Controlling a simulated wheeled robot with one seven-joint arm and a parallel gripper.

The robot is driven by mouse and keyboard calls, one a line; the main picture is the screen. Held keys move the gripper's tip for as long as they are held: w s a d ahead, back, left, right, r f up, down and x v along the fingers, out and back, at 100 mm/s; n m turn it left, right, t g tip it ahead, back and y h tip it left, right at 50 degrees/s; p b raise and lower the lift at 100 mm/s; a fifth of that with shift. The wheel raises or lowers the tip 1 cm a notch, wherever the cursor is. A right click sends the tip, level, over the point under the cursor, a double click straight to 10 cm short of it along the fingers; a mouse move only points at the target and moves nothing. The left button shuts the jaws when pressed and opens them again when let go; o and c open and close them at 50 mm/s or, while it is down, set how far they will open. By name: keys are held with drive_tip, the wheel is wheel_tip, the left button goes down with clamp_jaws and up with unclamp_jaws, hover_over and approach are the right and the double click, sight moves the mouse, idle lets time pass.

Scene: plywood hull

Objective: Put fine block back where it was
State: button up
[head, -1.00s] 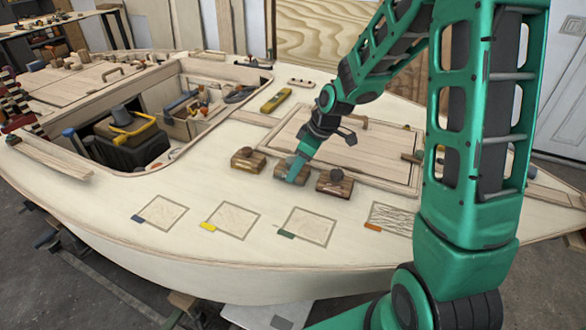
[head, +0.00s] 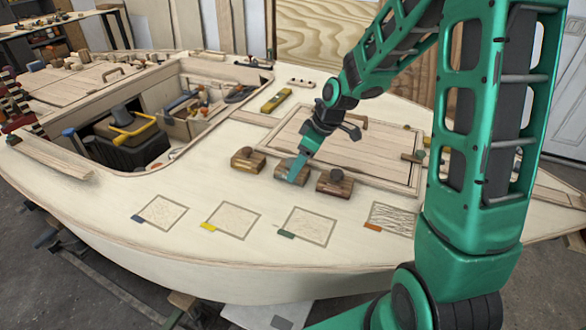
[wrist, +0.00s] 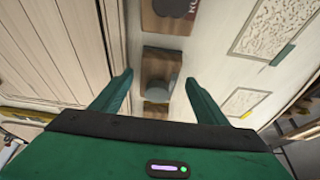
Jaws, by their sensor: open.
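Three wooden blocks with dark round knobs stand in a row on the pale deck: a left block (head: 245,163), a middle block (head: 281,170) and a right block (head: 334,188). I cannot tell which is the fine block. My gripper (head: 293,176) is open at the middle block, and its finger hides part of that block in the head view. In the wrist view my gripper (wrist: 158,77) has a block with a grey knob (wrist: 153,64) showing between its spread fingers. Another block (wrist: 168,22) with a red label is at the top of that view.
Four framed sample patches lie on the deck in front, with blue (head: 138,218), yellow (head: 208,227), green (head: 286,234) and orange (head: 372,227) tabs. Behind the blocks is a wooden hatch (head: 340,140). An open well with tools (head: 130,140) is at left.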

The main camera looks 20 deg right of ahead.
drive_tip(key=v, duration=1)
drive_tip(key=s+d+m+g+h, duration=0.1)
drive_tip(key=s+d+m, duration=0.3)
drive_tip(key=s, duration=0.6)
drive_tip(key=s+d+r+m+g+h, duration=0.1)
drive_tip(key=s+d+m, duration=0.2)
drive_tip(key=s+m, duration=0.3)
drive_tip(key=s+d+m+g+h, duration=0.1)
drive_tip(key=s+d+m, duration=0.3)
drive_tip(key=s, duration=1)
drive_tip(key=shift+d+r+m, duration=0.35)
drive_tip(key=shift+m, duration=0.35)
drive_tip(key=shift+w, duration=0.1)
